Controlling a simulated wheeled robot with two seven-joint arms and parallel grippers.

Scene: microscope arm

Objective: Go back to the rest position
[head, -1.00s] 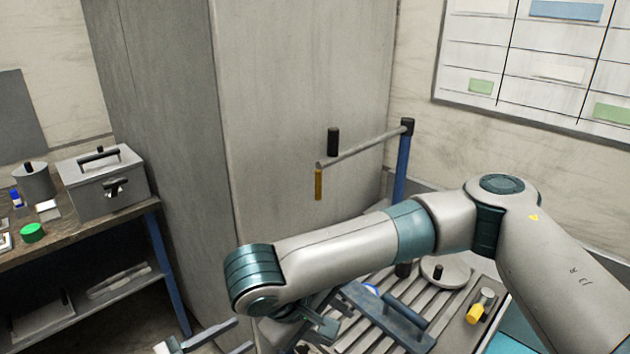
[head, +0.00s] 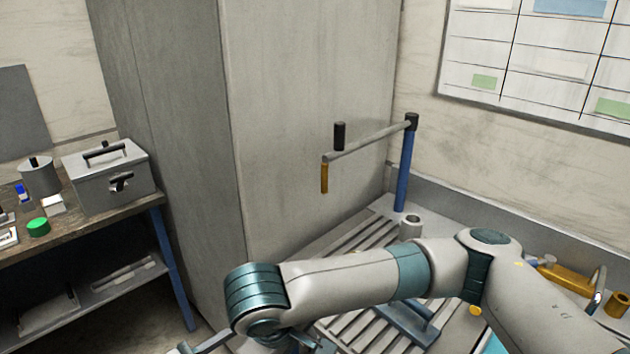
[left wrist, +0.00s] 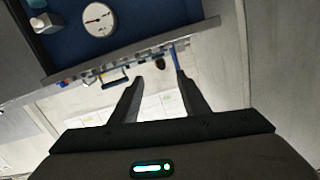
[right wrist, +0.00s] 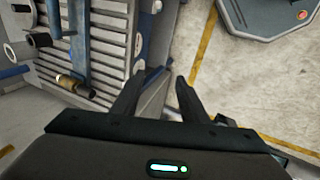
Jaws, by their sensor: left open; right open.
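The microscope arm (head: 365,142) stands beyond the slatted bench in the head view. Its grey boom runs from a blue post (head: 404,172), with a black knob and a brass-coloured tube at the free end. My right arm crosses the lower middle of the head view, well apart from the boom. My right gripper (right wrist: 155,78) is open and empty in the right wrist view, near the bench's edge and over the floor. My left gripper (left wrist: 157,82) is open and empty in the left wrist view, near a dark blue surface with a round dial (left wrist: 98,19).
The slatted bench (head: 347,238) carries a blue-handled piece (head: 408,322) and a grey ring (head: 411,224). A brass-coloured piece (head: 565,279) lies at the right. A side table at the left holds a grey box (head: 108,177) and a green cap (head: 38,227). A tall grey cabinet (head: 290,110) stands behind.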

